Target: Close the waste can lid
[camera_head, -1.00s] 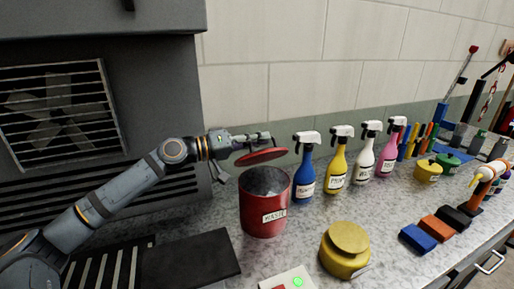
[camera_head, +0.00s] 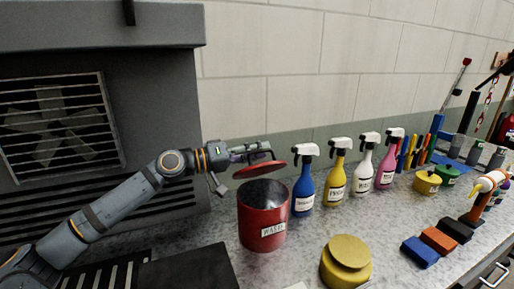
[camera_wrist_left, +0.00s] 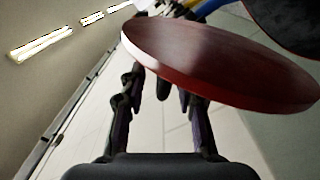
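The red waste can (camera_head: 262,228) stands upright on the counter, its dark mouth uncovered. Its round red lid (camera_head: 260,170) is raised and tilted above the mouth, with a gap between lid and rim. My left gripper (camera_head: 256,149) is at the lid's upper, back side. In the left wrist view the lid (camera_wrist_left: 225,65) covers part of my left fingers (camera_wrist_left: 163,95), which stand apart with a gap between them. Whether they touch the lid cannot be told. The can's dark mouth (camera_wrist_left: 292,22) shows at the top right there. My right gripper is not in view.
Several spray bottles, the blue one (camera_head: 304,190) nearest, stand right of the can. A yellow round container (camera_head: 345,264) is in front on the right. Coloured blocks (camera_head: 437,240) lie farther right. A grey vented housing (camera_head: 100,100) rises at the left behind my arm.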

